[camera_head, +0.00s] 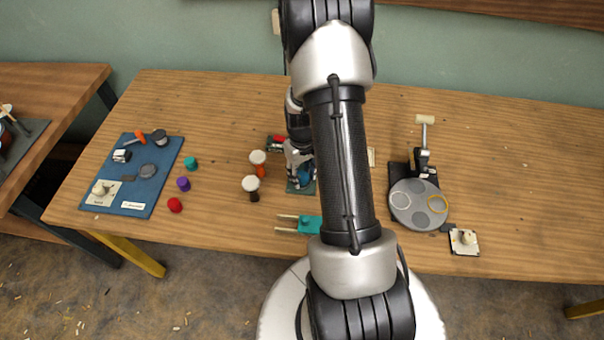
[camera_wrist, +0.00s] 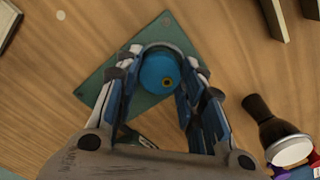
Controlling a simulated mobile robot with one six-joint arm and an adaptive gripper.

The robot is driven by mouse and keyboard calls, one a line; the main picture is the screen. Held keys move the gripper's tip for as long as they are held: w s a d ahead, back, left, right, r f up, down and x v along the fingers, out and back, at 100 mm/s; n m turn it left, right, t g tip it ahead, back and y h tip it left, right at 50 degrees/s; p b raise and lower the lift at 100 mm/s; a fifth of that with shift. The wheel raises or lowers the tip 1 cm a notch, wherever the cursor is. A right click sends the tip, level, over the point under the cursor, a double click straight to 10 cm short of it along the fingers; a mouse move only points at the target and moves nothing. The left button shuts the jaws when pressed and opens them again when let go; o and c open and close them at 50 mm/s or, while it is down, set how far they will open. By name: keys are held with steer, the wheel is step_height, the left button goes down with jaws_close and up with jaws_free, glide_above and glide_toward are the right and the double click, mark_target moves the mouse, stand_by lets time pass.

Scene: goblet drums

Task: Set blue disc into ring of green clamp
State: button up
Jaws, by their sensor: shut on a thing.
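A blue disc (camera_wrist: 158,71) with a small yellow-rimmed centre sits between the fingers of my gripper (camera_wrist: 160,88) in the wrist view. The gripper is shut on it. In the head view the blue disc (camera_head: 304,174) shows small and partly hidden by my arm. A dark green plate (camera_wrist: 104,77) lies below the disc; I cannot tell whether the disc touches it. A teal-green piece (camera_head: 309,224) with two pale prongs lies near the table's front edge, partly behind my arm. It may be the green clamp; no ring on it can be made out.
Two white-topped goblet drums (camera_head: 258,157) (camera_head: 250,183) stand left of the gripper; the black one (camera_wrist: 272,126) is close in the wrist view. A blue mat (camera_head: 137,172) with parts lies left. A grey round plate (camera_head: 418,204) with coloured rings stands right. The far right is clear.

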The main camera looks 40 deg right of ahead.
steer(key=shift+f+b, duration=0.3)
steer(key=shift+s+a+f, duration=0.1)
steer(key=shift+s+f, duration=0.1)
steer(key=shift+f, duration=0.1)
steer(key=o, duration=0.9)
steer(key=shift+f, duration=0.15)
steer(key=shift+c, duration=0.2)
steer(key=shift+r, duration=0.2)
